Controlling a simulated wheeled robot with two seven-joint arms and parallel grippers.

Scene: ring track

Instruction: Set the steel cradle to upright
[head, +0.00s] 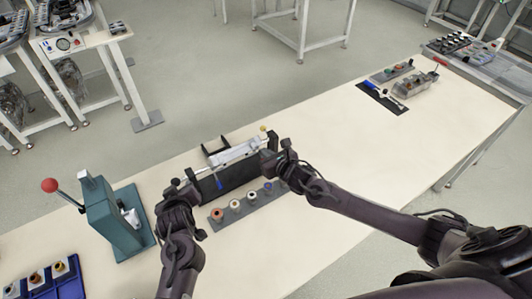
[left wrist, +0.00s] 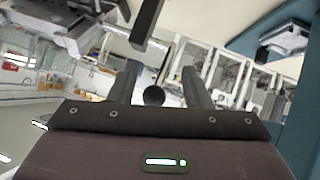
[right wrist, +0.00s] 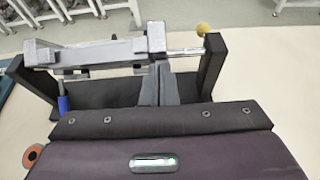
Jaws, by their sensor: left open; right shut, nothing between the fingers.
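The steel cradle (head: 235,153) is a long light-grey body hung between the uprights of a black stand (head: 223,182). It also spans the right wrist view (right wrist: 95,52), with a rod at its right end and a yellow knob (right wrist: 204,29). A blue-handled part (right wrist: 64,104) hangs below its left side. I cannot tell its exact tilt. My right gripper (right wrist: 164,83) is shut and empty, its fingertips close beside the cradle's right end block; contact is unclear. My left gripper (left wrist: 160,88) is open near the stand's left end, with a small black ball (left wrist: 153,96) showing between its fingers.
A grey strip with several coloured round pieces (head: 235,206) lies in front of the stand. A teal press (head: 115,222) with a red-knobbed lever stands to the left, near my left arm. A blue tray (head: 45,285) is at lower left. The table right of my arms is mostly clear.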

